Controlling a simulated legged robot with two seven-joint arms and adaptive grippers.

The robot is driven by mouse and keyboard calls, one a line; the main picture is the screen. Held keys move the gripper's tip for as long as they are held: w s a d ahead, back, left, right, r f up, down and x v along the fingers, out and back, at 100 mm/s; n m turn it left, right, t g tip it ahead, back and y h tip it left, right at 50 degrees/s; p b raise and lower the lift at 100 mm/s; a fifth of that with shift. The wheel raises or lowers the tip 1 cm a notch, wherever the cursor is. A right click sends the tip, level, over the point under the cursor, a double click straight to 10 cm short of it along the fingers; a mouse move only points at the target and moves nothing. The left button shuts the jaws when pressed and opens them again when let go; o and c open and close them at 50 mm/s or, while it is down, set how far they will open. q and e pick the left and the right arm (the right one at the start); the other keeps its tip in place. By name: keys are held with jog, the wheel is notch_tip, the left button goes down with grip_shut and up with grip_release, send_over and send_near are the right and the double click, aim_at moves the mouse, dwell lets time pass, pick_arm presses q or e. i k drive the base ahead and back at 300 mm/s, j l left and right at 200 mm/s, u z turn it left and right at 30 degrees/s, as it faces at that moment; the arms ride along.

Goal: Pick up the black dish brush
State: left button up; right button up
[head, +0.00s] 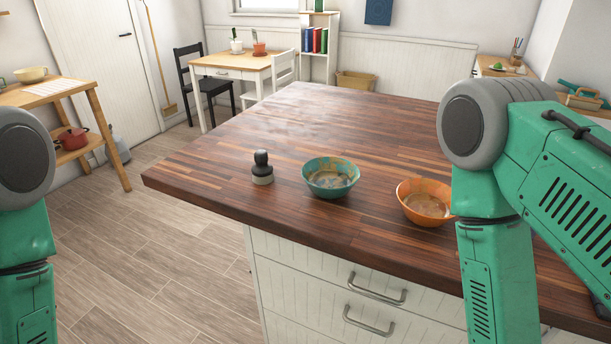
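The black dish brush (262,168) stands upright on the dark wooden worktop, near its front left part. It has a black rounded handle and a pale lower part. My two green arms come in at the left and right sides of the head view. Neither gripper is in the picture, so I cannot see their fingers. Nothing touches the brush.
A teal bowl (331,178) stands just right of the brush, and an orange bowl (424,201) is further right, close to my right arm. The worktop (330,118) is clear behind them. White drawers (350,290) with metal handles are below its front edge.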

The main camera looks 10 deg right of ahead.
aim_at(262, 171)
jog(key=i+j, duration=0.15)
jog(key=j, duration=0.15)
jog(key=i+j+z, duration=0.1)
jog(key=j, duration=0.2)
jog(key=i+j, duration=0.2)
jog(key=i+j+z, duration=0.1)
jog(key=j, duration=0.3)
